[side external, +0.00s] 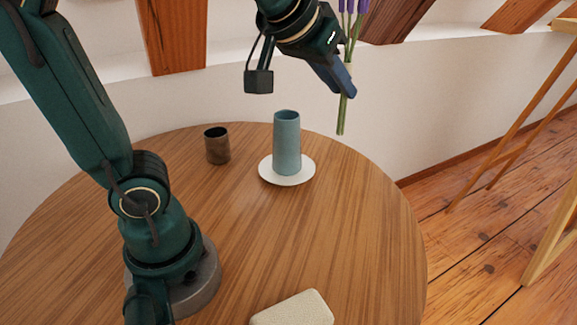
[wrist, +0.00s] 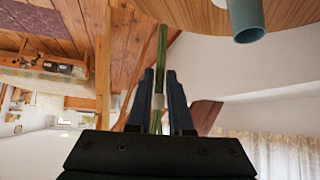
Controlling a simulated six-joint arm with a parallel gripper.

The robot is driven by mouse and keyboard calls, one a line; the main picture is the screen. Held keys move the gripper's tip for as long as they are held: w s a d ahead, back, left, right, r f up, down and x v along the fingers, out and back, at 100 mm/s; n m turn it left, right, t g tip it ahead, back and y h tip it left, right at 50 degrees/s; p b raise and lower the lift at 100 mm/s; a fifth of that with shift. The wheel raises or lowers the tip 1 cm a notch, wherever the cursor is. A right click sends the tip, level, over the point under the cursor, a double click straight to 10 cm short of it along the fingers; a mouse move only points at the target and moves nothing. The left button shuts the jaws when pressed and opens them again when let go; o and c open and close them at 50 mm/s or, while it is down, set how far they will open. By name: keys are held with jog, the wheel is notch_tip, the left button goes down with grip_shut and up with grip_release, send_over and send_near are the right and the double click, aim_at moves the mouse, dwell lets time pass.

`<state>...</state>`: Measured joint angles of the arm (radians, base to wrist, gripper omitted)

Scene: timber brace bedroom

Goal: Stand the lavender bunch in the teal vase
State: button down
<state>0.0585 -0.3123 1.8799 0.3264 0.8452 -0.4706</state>
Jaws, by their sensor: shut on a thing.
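The teal vase (side external: 286,143) stands upright on a white saucer (side external: 300,181) on the round table, and its top is open. It also shows in the wrist view (wrist: 246,18) at the top right. My gripper (side external: 349,92) is shut on the stems of the lavender bunch (side external: 341,118), above and to the right of the vase. The stems hang down nearly upright below the fingers, apart from the vase. Purple flowers show above the gripper, cut off by the top edge. In the wrist view the green stems (wrist: 162,55) run between the two fingers (wrist: 159,88).
A dark brown cup (side external: 217,146) stands left of the vase on the wooden table (side external: 350,240). A cream block-like object (side external: 292,309) lies at the table's front edge. A wooden easel-like frame (side external: 510,140) stands on the floor at right. The table's right side is clear.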

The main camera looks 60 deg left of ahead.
jog(key=s+d+f+m+h, duration=0.3)
jog(key=s+d+f, duration=0.1)
jog(key=d+f, duration=0.4)
jog(key=a+f+n+g+y, duration=0.2)
jog(key=a+n+g+y, duration=0.25)
jog(key=a+n, duration=0.45)
jog(key=a+f+n+g+y, duration=0.3)
jog(key=a+n+y, duration=0.2)
jog(key=a+n, duration=0.5)
jog(key=s+a+r+m+g, duration=0.15)
jog(key=s+a, duration=0.25)
jog(key=a, duration=0.6)
jog(key=s+a+r+n, duration=0.1)
jog(key=s+a+r, duration=0.25)
jog(key=a, duration=0.65)
jog(key=shift+m, duration=0.25)
jog(key=f, duration=1)
jog(key=shift+s+d+f, duration=0.15)
jog(key=shift+s+f, duration=0.05)
jog(key=shift+f, duration=0.1)
